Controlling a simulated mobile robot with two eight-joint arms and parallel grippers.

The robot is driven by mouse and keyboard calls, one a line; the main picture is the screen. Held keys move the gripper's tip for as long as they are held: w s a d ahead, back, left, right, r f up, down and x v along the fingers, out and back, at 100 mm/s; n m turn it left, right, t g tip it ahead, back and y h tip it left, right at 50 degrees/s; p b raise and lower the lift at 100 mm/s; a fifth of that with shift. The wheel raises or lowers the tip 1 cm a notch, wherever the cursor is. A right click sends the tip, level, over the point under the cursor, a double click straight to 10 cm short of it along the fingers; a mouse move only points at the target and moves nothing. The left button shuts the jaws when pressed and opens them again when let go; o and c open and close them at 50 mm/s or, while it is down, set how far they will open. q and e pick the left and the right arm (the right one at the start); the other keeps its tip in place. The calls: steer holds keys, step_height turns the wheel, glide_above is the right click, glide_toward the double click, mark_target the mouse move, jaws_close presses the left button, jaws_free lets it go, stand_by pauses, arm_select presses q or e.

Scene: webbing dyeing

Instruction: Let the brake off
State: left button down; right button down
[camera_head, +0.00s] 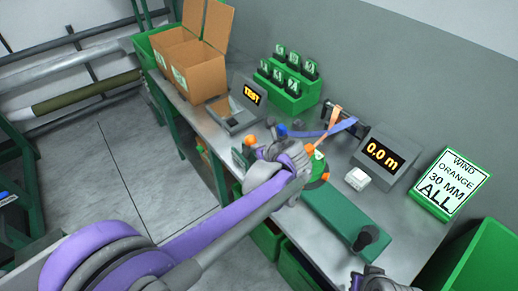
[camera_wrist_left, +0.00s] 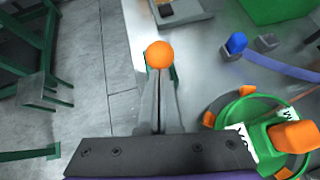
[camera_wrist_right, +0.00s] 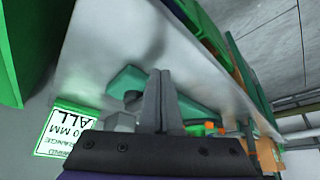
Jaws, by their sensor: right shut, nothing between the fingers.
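A round orange knob (camera_wrist_left: 159,54) shows at the tips of my left gripper (camera_wrist_left: 158,75) in the left wrist view. In the head view the orange knob (camera_head: 251,140) is at the bench's front edge, just left of my left gripper (camera_head: 265,151). The fingers lie close together. I cannot tell whether they touch the knob. A green winding wheel (camera_wrist_left: 225,108) with orange parts is to the right of the gripper. My right gripper (camera_wrist_right: 160,75) is shut and empty above the bench's right part. No label shows which part is the brake.
The bench (camera_head: 205,122) carries a blue knob (camera_wrist_left: 237,43), a blue strap (camera_head: 335,128), a "0.0 m" display (camera_head: 383,155), a "TEST" display (camera_head: 250,95), a green sign (camera_head: 452,185), cardboard boxes (camera_head: 205,80) and a green block (camera_head: 335,212). Floor shows at left.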

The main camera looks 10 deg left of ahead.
mark_target(249, 140)
arm_select(q)
steer(key=w+a+r+g+h+p, duration=0.2)
steer(key=a, duration=0.1)
steer(key=shift+w+a+r, duration=0.15)
steer(key=shift+w+r, duration=0.05)
steer(key=w+a+g+h, duration=0.1)
steer(key=w+a, duration=0.3)
steer(key=a, duration=0.1)
steer(key=shift+w+a+h+p, duration=0.3)
steer(key=shift+a+p, duration=0.05)
steer(key=shift+p, duration=0.05)
stand_by(0.3)
